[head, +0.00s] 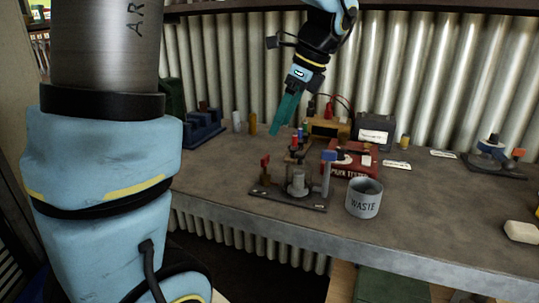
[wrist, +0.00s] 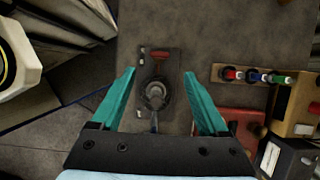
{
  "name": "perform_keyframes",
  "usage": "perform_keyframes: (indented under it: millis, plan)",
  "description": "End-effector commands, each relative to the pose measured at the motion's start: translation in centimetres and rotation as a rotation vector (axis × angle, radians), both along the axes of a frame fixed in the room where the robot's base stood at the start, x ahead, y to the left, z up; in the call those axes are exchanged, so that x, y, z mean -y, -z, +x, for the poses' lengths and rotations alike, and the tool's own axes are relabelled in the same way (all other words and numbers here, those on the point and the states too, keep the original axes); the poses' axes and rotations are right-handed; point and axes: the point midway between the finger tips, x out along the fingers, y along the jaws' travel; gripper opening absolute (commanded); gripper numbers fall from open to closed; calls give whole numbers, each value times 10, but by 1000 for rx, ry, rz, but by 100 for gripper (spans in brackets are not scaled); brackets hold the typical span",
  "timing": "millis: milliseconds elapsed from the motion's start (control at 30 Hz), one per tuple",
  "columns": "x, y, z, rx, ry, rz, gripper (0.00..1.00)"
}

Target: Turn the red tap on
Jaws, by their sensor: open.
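The red tap (head: 265,168) stands at the left end of a dark base plate (head: 290,197) on the bench, with a grey round fitting (head: 298,183) in the middle and a blue-topped tap (head: 327,157) at the right end. In the wrist view the red tap (wrist: 160,58) shows as a short red handle near the plate's far end, beyond the grey fitting (wrist: 155,95). My gripper (head: 274,132) is open and empty, above and behind the plate. In the wrist view my gripper (wrist: 159,74) has its teal fingers on either side of the plate, apart from the tap.
A grey waste cup (head: 363,199) stands right of the plate. A red tester box (head: 349,160) and a black battery-like box (head: 374,133) are behind. A rack with coloured items (wrist: 250,75) lies right in the wrist view. The bench front right is mostly clear.

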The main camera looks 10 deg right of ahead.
Motion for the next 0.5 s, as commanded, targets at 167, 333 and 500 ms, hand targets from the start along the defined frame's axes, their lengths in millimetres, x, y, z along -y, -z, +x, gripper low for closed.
perform_keyframes:
  millis: [167, 333, 500]
  plan:
    - [-12, 30, 5, -5, -5, 3, 78]
    - [-23, 59, 11, -4, -6, 2, 78]
    - [-30, 79, 15, -2, -5, 0, 78]
